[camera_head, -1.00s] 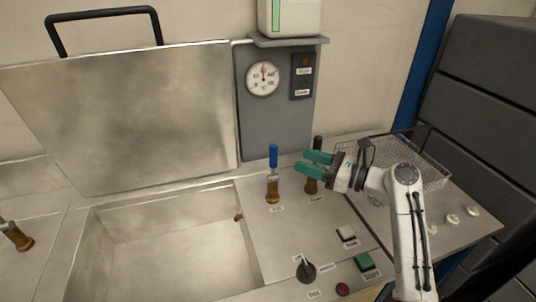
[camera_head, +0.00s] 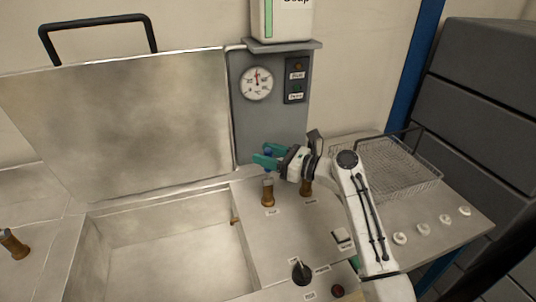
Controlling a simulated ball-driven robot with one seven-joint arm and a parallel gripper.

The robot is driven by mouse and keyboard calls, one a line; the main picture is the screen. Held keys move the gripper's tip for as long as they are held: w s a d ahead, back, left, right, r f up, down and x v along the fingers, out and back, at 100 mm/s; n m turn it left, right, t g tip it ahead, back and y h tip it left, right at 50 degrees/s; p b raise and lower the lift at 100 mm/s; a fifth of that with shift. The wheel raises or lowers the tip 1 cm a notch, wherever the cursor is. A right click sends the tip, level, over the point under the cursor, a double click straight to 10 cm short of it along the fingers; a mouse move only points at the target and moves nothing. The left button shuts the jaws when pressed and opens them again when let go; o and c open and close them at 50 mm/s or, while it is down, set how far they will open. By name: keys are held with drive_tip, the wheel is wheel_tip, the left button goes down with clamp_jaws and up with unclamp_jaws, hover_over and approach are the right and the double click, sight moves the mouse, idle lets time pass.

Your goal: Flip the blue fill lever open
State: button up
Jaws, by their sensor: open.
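The blue fill lever stands upright on the counter, with its brass base (camera_head: 268,193) and pale stem in plain view. Its blue handle is mostly hidden by the teal fingertips of my gripper (camera_head: 266,156). My gripper is open and reaches in from the right at the height of the handle. The fingers appear to lie around or just in front of the handle; I cannot tell whether they touch it. A second lever with a brass base (camera_head: 306,188) stands just to the right, its upper part hidden by my gripper.
An open steel basin (camera_head: 170,270) with a raised lid (camera_head: 120,120) lies to the left. A gauge panel (camera_head: 270,125) rises behind the levers. A black knob (camera_head: 302,272) and buttons sit in front. A wire basket (camera_head: 400,168) stands at right.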

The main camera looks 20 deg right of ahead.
drive_tip(key=shift+c, duration=0.4)
clamp_jaws()
drive_tip(key=shift+s, duration=0.1)
drive_tip(key=s+f+n+t+y+b, duration=0.1)
drive_tip(key=s+n+y+b, duration=0.4)
drive_tip(key=b, duration=0.9)
drive_tip(key=shift+s+f+n+t, duration=0.35)
drive_tip(key=shift+f+n, duration=0.25)
drive_tip(key=shift+n, duration=0.4)
drive_tip(key=shift+s, duration=0.1)
